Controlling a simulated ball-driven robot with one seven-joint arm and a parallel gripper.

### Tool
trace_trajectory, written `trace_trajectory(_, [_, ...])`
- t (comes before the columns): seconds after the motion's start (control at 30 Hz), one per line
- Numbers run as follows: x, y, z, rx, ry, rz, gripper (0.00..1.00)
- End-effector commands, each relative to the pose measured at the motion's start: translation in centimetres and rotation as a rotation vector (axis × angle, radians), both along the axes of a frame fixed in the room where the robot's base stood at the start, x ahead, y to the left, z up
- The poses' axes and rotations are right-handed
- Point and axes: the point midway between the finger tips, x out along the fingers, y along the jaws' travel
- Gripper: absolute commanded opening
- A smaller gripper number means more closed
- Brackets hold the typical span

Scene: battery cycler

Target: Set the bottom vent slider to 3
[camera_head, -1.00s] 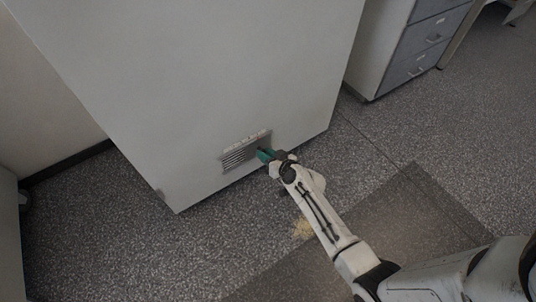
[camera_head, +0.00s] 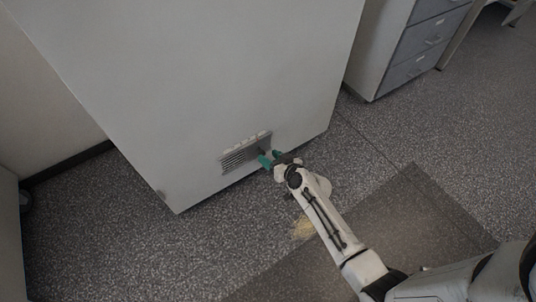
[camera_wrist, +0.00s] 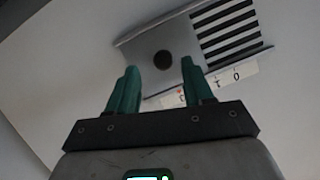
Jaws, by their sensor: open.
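The bottom vent (camera_head: 238,158) is a slatted grille low on the front of the pale cabinet. In the wrist view its dark slats (camera_wrist: 226,28) show at the upper right. Beside them is a grey slider plate (camera_wrist: 150,42) with a round dark knob (camera_wrist: 163,60). A pale label strip (camera_wrist: 245,70) runs along the vent's edge; a 0 is legible, other marks are partly hidden by a finger. My gripper (camera_wrist: 159,66) has its green fingers apart, and the knob appears between their tips. Contact cannot be told. In the head view my gripper (camera_head: 268,158) is at the vent's right end.
The cabinet (camera_head: 200,80) stands on speckled flooring. A drawer unit (camera_head: 410,50) stands behind at the right. A dark translucent-looking mat (camera_head: 420,210) lies on the floor at the lower right. The floor between cabinet and drawer unit is clear.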

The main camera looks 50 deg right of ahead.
Motion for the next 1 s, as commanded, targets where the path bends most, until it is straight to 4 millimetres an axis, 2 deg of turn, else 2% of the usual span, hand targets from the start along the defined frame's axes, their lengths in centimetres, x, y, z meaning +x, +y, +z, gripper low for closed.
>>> trace_trajectory(0.2, [-4.2,0.7,1.8,0.001,0.003,0.000,0.51])
trace_trajectory(0.43, [-7.2,1.2,2.9,0.000,0.003,-0.001,0.51])
trace_trajectory(0.6, [-8.0,1.3,3.2,0.001,0.000,-0.001,0.51])
trace_trajectory(1.0, [-8.0,1.3,3.2,0.001,0.000,-0.001,0.51])
